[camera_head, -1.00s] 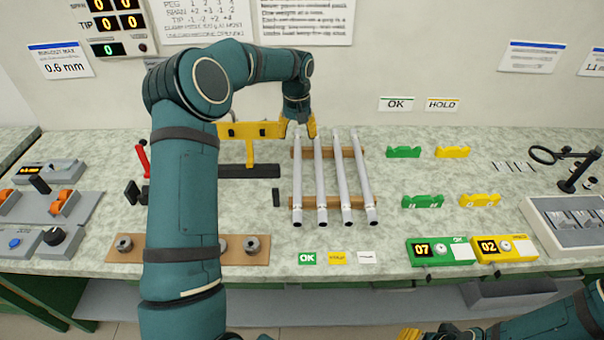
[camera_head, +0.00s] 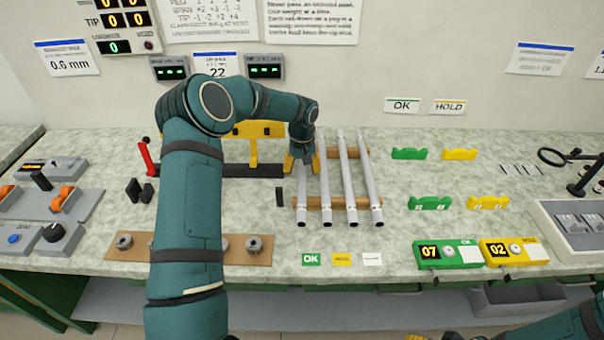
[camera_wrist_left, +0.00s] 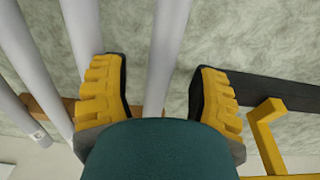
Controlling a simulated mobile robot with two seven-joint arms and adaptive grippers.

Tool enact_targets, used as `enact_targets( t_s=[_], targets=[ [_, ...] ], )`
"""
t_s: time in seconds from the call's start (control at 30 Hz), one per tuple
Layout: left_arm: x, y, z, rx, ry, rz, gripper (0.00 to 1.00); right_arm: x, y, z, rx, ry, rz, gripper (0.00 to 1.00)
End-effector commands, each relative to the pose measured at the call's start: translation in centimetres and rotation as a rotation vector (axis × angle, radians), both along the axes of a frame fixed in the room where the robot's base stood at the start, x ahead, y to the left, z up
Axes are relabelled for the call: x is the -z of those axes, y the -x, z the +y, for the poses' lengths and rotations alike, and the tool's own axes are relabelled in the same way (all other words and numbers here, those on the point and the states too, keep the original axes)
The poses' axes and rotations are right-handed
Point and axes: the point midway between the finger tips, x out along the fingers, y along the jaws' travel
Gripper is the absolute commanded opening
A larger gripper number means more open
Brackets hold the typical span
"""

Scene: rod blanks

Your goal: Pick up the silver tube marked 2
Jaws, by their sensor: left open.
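Several long silver tubes lie side by side across a wooden rack on the bench. I cannot read a number on any, so I cannot tell which is marked 2. My left gripper (camera_head: 303,165) is open over the far end of the leftmost tube (camera_head: 301,205). In the left wrist view, one tube (camera_wrist_left: 168,45) runs between the open yellow fingers (camera_wrist_left: 160,98), with no visible grip on it. Other tubes (camera_wrist_left: 90,35) lie left of the fingers there. Only a yellow sliver of my right gripper (camera_head: 416,337) shows at the bottom edge.
The wooden rack (camera_head: 362,154) bears the tubes. A yellow stand (camera_head: 253,150) on a dark base (camera_head: 258,171) is close left of my left gripper. Green holders (camera_head: 430,203) and yellow holders (camera_head: 487,202) are to the right. The bench between rack and holders is clear.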

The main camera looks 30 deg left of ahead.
Motion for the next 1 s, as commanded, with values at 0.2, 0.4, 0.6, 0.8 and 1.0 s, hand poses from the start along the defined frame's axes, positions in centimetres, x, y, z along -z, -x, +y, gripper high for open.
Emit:
enact_targets(
  t_s=[0.2, 0.4, 0.6, 0.8, 1.0],
  targets=[
    [1.14, -0.03, 0.05, -0.001, -0.001, -0.001, 0.6, 0.24, -0.07, -0.01, 0.001, 0.0, -0.002, 0.47],
    [1.09, -0.04, 0.03, -0.001, -0.001, -0.001, 0.3, 0.22, -0.07, -0.01, 0.001, 0.0, -0.002, 0.47],
    [1.1, -0.02, 0.04, 0.0, -0.001, -0.001, 0.0, 0.22, -0.06, -0.01, 0.001, 0.0, -0.002, 0.47],
    [1.13, -0.01, 0.03, 0.0, 0.0, 0.0, 0.0, 0.23, -0.06, -0.01, 0.0, 0.0, -0.001, 0.47],
    [0.64, -0.03, 0.03, 0.0, -0.001, -0.001, 0.0, 0.1, -0.04, -0.01, 0.0, 0.0, -0.001, 0.47]
  ],
)
